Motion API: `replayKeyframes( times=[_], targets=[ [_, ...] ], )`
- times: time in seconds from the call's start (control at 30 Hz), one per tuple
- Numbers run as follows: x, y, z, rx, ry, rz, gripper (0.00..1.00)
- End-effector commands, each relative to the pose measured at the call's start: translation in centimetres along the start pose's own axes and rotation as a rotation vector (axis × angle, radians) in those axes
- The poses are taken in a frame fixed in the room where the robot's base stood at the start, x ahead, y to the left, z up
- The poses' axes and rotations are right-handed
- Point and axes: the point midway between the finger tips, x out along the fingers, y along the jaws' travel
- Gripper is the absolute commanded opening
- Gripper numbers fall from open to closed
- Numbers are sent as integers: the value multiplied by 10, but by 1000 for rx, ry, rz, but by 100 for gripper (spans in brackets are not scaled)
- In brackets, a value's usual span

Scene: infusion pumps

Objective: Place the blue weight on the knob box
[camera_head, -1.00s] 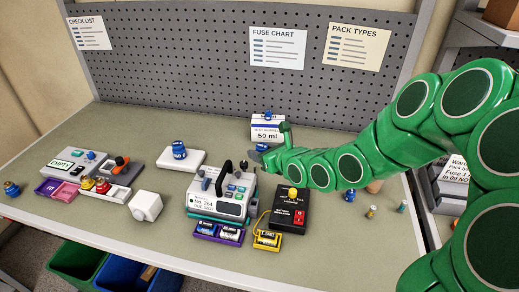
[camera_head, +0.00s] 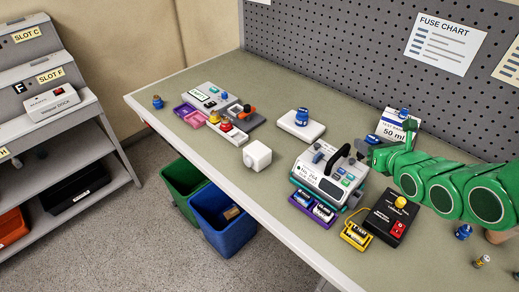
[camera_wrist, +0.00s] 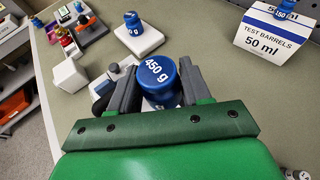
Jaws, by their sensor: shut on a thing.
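My gripper (camera_wrist: 158,88) is shut on a blue weight (camera_wrist: 158,76) marked 450 g, upright between the fingers. In the head view my gripper (camera_head: 369,146) is above the bench behind the pump, and the held weight (camera_head: 373,139) is small and partly hidden. A white cube-like box (camera_head: 257,156) with a round knob-like part on its side stands left of the pump; it also shows in the wrist view (camera_wrist: 70,75). A grey box (camera_head: 244,117) with an orange and black knob lies farther left. I cannot tell which is the knob box.
The pump (camera_head: 329,174) with a black handle stands below and left of my gripper. Another blue weight (camera_head: 301,117) sits on a white pad (camera_head: 289,126). A 50 ml box (camera_head: 393,126) stands behind my gripper. Bare bench lies around the white box.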

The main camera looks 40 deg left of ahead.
Motion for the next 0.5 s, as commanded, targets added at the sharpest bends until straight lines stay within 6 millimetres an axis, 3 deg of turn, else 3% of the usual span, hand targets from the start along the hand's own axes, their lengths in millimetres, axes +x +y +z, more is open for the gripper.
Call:
replayKeyframes(
  times=[0.5],
  targets=[
    [14,112,34,-114,0,275,0]
  ],
)
